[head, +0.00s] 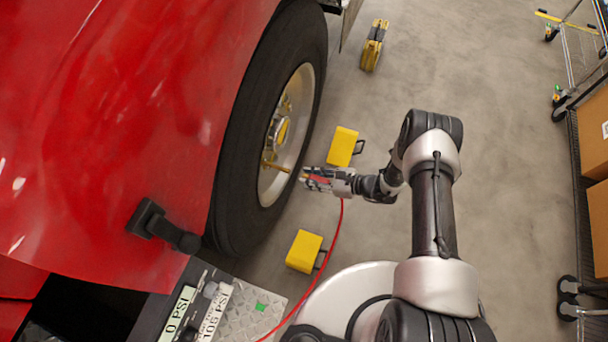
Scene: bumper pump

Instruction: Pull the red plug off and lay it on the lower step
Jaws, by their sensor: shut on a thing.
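My gripper (311,178) is beside the wheel at mid-picture, its fingers pointing left toward the hub. It is shut on the red plug (319,179), of which only a little red shows between the fingers. A brass-coloured stem (278,167) reaches from the wheel toward the fingertips; I cannot tell whether the plug is still joined to it. A red hose (338,222) hangs from the gripper and curves down to the bottom of the picture. The lower step (238,325) is a diamond-plate surface at the bottom, with a green patch (261,307) on it.
The black tyre (235,190) and red truck body (110,110) fill the left. Two gauge displays (212,312) stand beside the step. Yellow chocks (304,251) lie on the floor near the wheel. A cart with boxes (594,130) is at the right; open floor lies between.

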